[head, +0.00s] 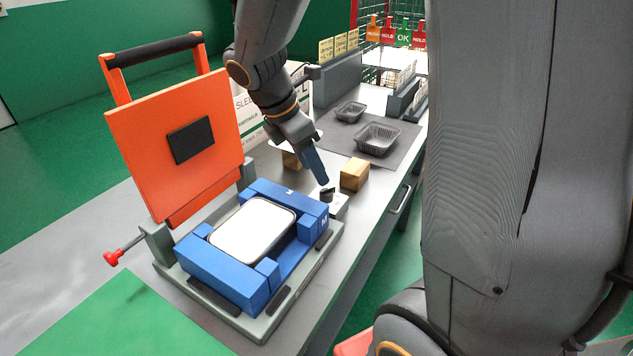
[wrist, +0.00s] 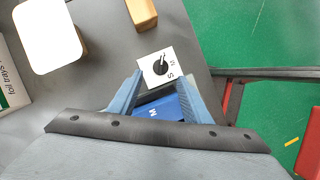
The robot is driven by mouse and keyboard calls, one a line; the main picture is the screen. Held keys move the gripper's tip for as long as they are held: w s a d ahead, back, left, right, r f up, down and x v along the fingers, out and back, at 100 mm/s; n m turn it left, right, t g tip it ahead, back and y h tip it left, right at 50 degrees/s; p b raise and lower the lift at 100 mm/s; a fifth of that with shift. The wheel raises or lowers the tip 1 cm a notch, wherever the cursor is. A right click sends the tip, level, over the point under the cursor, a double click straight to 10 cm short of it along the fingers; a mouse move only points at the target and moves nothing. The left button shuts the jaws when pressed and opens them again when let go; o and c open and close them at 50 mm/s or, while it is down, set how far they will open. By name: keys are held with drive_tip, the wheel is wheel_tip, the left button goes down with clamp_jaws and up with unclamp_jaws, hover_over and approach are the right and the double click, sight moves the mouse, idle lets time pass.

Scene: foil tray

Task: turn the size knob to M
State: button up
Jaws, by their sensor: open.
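The size knob is a small black knob (wrist: 159,67) on a white plate (wrist: 148,76) with letters beside it. A pale pointer mark on the knob points roughly up in the wrist view; an S is readable below right of it, the other letters are too small to be sure. The knob (head: 326,194) also shows in the head view, at the corner of the blue fixture (head: 216,270). My gripper (wrist: 160,76) is open and empty, its blue fingers just short of the knob in the wrist view. In the head view my gripper (head: 324,181) is just above the knob.
A wooden block (head: 354,175) stands close beside the knob. A white-lidded tray (head: 253,229) sits in the blue fixture, under a raised orange lid (head: 150,115). Foil trays (head: 378,139) lie on a dark mat farther back. The table edge is near on the right.

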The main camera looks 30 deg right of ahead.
sight(324, 191)
drive_tip(key=x, duration=0.7)
drive_tip(key=shift+s+d+f, duration=0.1)
drive_tip(key=shift+d+f, duration=0.05)
drive_tip(key=shift+f, duration=0.15)
drive_tip(key=shift+c, duration=0.4)
drive_tip(key=c, duration=0.9)
drive_tip(key=shift+c, duration=0.2)
drive_tip(key=shift+m+p, duration=0.3)
drive_tip(key=shift+p, duration=0.05)
drive_tip(key=m+g+p, duration=0.2)
drive_tip(key=m+p, duration=0.1)
drive_tip(key=m, duration=0.1)
drive_tip(key=shift+r+m, duration=0.15)
drive_tip(key=shift+m, duration=0.15)
drive_tip(key=m, duration=0.2)
drive_tip(key=m+g+y+p, duration=0.1)
drive_tip(key=m, duration=0.1)
drive_tip(key=m+g+y+p, duration=0.1)
drive_tip(key=m, duration=0.1)
drive_tip(key=shift+w+d, duration=0.2)
drive_tip(key=shift+w, duration=0.2)
drive_tip(key=shift+m+p, duration=0.3)
drive_tip(key=shift+m, duration=0.1)
